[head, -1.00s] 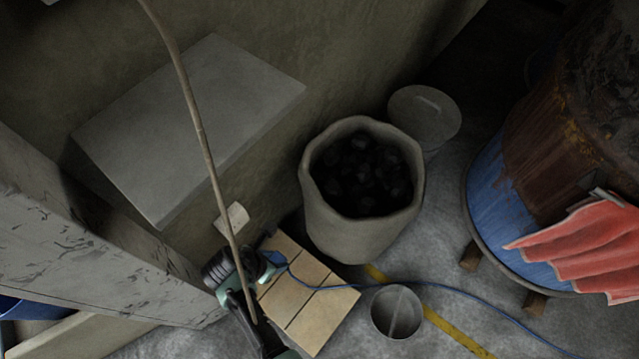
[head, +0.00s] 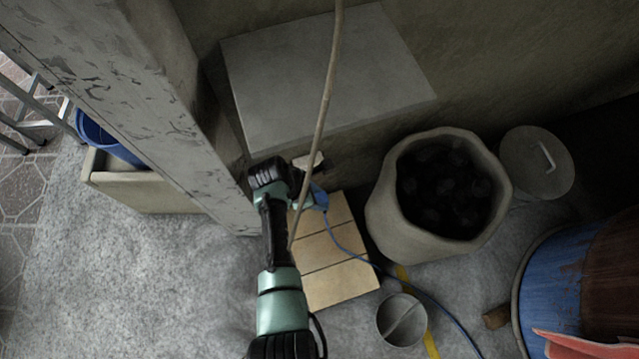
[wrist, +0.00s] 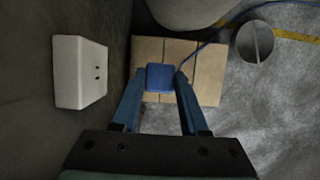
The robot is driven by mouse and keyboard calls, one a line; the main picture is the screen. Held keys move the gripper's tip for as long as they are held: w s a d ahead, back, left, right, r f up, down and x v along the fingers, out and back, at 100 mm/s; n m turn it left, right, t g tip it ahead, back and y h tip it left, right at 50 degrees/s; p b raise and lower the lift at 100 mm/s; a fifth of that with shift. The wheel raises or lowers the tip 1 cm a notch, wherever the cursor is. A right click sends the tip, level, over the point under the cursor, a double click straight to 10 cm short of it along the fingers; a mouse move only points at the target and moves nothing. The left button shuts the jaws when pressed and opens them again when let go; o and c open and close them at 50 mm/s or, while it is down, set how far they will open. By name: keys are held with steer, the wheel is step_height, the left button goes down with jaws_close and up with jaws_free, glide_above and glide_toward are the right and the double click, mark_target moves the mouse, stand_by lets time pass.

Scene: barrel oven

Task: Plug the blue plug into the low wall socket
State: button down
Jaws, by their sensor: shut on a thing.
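The blue plug (wrist: 161,77) is held between the two fingertips of my gripper (wrist: 160,84) in the wrist view. In the head view the plug (head: 320,197) shows at the end of my arm, above the wooden slats. The white wall socket (wrist: 82,72) is on the wall to the left of the plug in the wrist view, with two dark holes facing right. It also shows in the head view (head: 308,161), just beyond my gripper (head: 310,200), partly hidden. A gap separates plug and socket in the wrist view. The plug's prongs are hidden.
A blue cord (head: 352,254) runs from the plug across the wooden slats (head: 335,285) to the lower right. A sack of coal (head: 385,215) and a metal can (head: 402,318) stand to the right. A pillar (head: 170,110) stands close on the left. A hanging rope (head: 324,100) crosses the view.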

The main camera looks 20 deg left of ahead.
steer(key=w+a+b, duration=0.2)
steer(key=b, duration=0.1)
steer(key=w+b, duration=0.1)
steer(key=w, duration=0.1)
steer(key=shift+w+a, duration=0.1)
steer(key=shift+a, duration=0.3)
steer(key=shift+w+a+r, duration=0.1)
steer(key=shift+w, duration=0.05)
